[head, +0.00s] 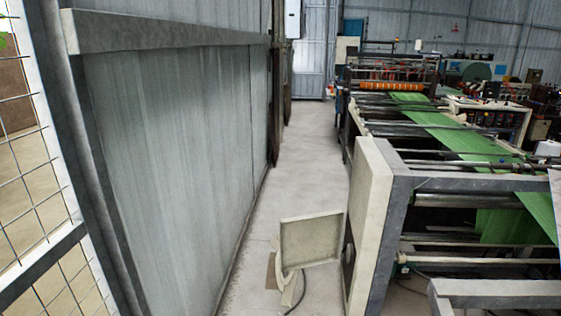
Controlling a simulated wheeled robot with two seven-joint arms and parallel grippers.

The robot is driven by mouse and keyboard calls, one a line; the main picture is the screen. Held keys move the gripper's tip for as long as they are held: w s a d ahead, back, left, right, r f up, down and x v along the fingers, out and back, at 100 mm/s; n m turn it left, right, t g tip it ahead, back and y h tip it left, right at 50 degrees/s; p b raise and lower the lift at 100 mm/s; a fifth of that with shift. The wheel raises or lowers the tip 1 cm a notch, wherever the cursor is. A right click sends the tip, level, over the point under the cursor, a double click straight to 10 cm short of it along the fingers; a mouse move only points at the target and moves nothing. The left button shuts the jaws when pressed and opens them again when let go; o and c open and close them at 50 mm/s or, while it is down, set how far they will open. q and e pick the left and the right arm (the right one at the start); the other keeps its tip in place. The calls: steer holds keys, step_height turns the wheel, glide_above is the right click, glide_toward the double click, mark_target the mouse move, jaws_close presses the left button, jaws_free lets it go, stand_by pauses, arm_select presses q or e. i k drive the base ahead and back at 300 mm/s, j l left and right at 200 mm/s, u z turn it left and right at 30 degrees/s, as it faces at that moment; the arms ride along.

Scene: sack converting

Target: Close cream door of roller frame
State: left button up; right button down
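The cream door (311,243) is a small square panel low on the near end of the roller frame (372,210). It stands swung open, sticking out to the left into the aisle, with its right edge close to the cream side plate of the frame. A dark round fitting shows on the side plate just right of the door. Neither of my grippers is in the head view.
A grey corrugated wall (170,170) runs along the left, with a mesh panel (30,180) nearest me. The concrete aisle (300,170) is clear farther back. A dark cable and a brown piece lie below the door. Green sheet (440,130) runs over the rollers.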

mark_target(307, 240)
steer(key=i+z, duration=0.35)
steer(key=i, duration=1.35)
steer(key=i+u, duration=0.3)
steer(key=i, duration=0.55)
steer(key=i+l+u, duration=0.15)
steer(key=i+u, duration=0.2)
steer(key=i, duration=0.55)
